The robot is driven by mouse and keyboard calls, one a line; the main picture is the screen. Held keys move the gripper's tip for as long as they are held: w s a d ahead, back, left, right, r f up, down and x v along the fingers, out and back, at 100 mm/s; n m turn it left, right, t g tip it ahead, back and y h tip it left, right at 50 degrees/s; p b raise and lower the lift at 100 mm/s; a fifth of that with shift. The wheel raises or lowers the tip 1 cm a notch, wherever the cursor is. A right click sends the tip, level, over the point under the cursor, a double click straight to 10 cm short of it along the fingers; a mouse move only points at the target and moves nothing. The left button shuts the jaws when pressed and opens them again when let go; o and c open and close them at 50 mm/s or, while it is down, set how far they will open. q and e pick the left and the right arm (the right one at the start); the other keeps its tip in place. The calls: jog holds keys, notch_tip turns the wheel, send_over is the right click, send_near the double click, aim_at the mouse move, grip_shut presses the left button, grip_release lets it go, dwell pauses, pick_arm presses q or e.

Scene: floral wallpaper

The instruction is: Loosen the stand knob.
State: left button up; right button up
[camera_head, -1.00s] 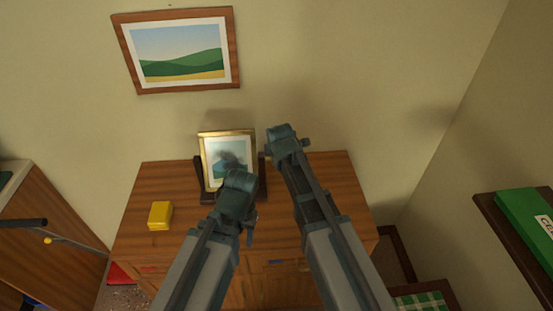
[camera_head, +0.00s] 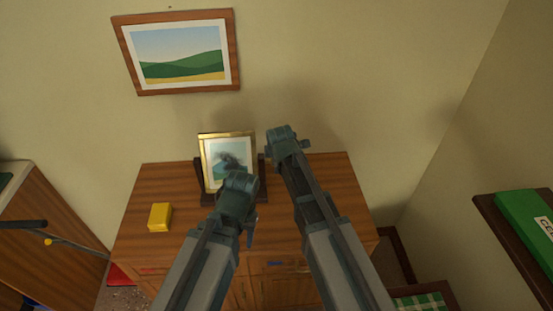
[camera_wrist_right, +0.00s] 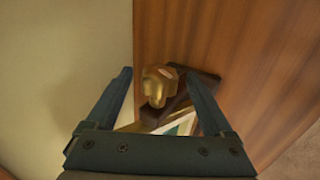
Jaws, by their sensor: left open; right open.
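A brass knob (camera_wrist_right: 158,84) shows in the right wrist view on a dark wooden stand (camera_wrist_right: 185,93). It lies between the spread fingers of my right gripper (camera_wrist_right: 159,78), with a gap to each finger. The stand (camera_head: 263,187) holds a gold-framed picture (camera_head: 212,150) upright on the cabinet in the head view. My right gripper (camera_head: 287,138) is open at the stand's right side there, and the knob is hidden in that view. My left gripper (camera_head: 240,184) is open in front of the picture and covers its lower part.
A yellow box (camera_head: 160,217) lies on the left of the wooden cabinet (camera_head: 155,187). A landscape picture (camera_head: 180,52) hangs on the wall above. A shelf with a green box (camera_head: 527,220) is at the right. The cabinet's right part is clear.

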pick_arm(q)
notch_tip(320, 180, up, 12)
jog(key=p, duration=1.1)
jog(key=shift+f, duration=0.2)
pick_arm(e)
jog(key=v, duration=1.3)
jog(key=shift+s+r, duration=0.15)
jog(key=shift+r, duration=0.1)
